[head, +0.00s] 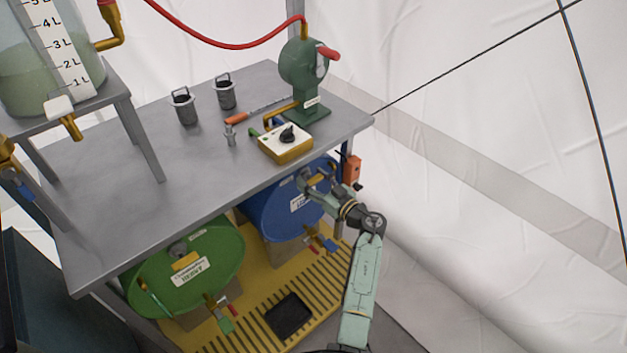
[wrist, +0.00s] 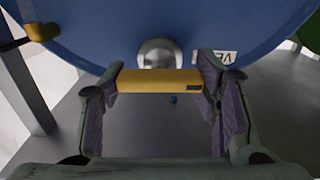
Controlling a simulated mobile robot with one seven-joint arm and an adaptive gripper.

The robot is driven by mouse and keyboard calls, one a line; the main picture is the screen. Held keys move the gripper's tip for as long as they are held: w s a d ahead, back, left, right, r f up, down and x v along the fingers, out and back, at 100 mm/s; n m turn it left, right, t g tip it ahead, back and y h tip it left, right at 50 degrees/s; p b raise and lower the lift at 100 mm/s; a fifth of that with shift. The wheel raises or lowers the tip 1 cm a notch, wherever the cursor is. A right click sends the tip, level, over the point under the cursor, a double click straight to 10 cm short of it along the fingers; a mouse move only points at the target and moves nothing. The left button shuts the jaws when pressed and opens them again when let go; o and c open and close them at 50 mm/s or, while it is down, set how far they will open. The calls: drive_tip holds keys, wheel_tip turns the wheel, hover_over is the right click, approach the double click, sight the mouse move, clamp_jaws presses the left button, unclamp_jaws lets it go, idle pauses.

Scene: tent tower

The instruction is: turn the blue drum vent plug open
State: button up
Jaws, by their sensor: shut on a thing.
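The blue drum (head: 280,215) lies on its side under the table, its round face toward my arm; that face fills the upper wrist view (wrist: 220,28). The vent plug has a yellow bar handle (wrist: 158,80) in front of a round silver boss (wrist: 158,53). A white label (wrist: 222,61) beside it reads upside down in the wrist view and is partly hidden. My gripper (wrist: 160,88) is shut on the yellow handle, one finger at each end. In the head view my gripper (head: 316,181) is at the drum's upper face and hides most of the plug.
A green drum (head: 200,265) lies to the left on the yellow slotted pallet (head: 260,318). The grey tabletop (head: 190,165) overhangs both drums. A green pump (head: 305,70) and a yellow switch box (head: 285,143) stand on it. An orange device (head: 351,170) hangs beside the blue drum.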

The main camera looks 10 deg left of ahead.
drive_tip(key=shift+c, duration=1)
